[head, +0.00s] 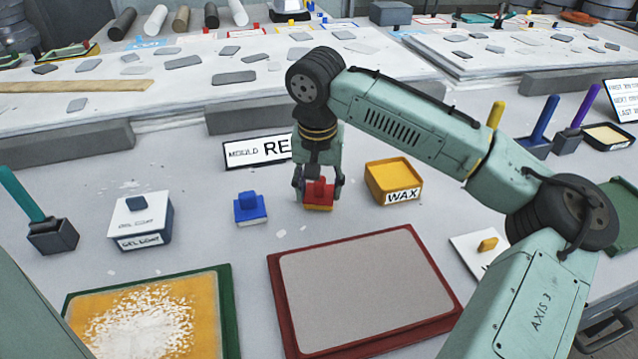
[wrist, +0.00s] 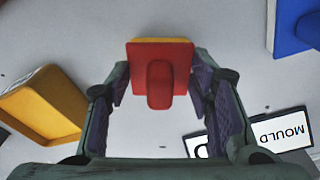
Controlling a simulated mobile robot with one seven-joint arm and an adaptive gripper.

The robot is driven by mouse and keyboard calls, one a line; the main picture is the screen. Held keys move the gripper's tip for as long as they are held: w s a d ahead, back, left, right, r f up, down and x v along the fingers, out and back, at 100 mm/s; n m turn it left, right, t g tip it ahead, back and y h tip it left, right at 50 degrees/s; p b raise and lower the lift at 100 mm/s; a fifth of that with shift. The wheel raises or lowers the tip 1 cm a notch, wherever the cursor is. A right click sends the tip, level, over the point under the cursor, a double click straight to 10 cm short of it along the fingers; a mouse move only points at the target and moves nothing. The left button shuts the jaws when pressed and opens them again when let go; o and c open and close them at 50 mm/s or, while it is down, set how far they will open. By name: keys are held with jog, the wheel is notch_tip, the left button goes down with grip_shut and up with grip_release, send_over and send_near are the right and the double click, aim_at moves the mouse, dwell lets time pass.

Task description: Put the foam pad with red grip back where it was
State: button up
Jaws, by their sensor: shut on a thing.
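The foam pad with red grip (head: 318,203) has a red top and a yellow foam layer below. It is between the fingers of my gripper (head: 318,186), which is shut on it. In the wrist view the pad (wrist: 160,52) shows its red face and red grip, with my gripper's fingers (wrist: 160,88) on both sides. I cannot tell whether the pad touches the table or is just above it. A similar pad with a blue grip (head: 249,210) stands on the table to its left.
A yellow WAX box (head: 394,183) is close on the right. A MOULD sign (head: 258,151) stands behind left. A gel coat box (head: 140,222) is further left. In front are a red-edged grey mould (head: 365,285) and a green-edged mould (head: 150,320). Bare table surrounds the pad.

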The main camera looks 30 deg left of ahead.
aim_at(318, 200)
jog(key=shift+f, duration=0.2)
jog(key=o, duration=1.2)
jog(key=shift+o, duration=0.2)
jog(key=shift+r, duration=0.1)
notch_tip(318, 200, up, 12)
jog(key=s+b, duration=0.1)
jog(key=shift+s+d, duration=0.2)
jog(key=shift+d, duration=0.1)
jog(key=shift+r, duration=0.1)
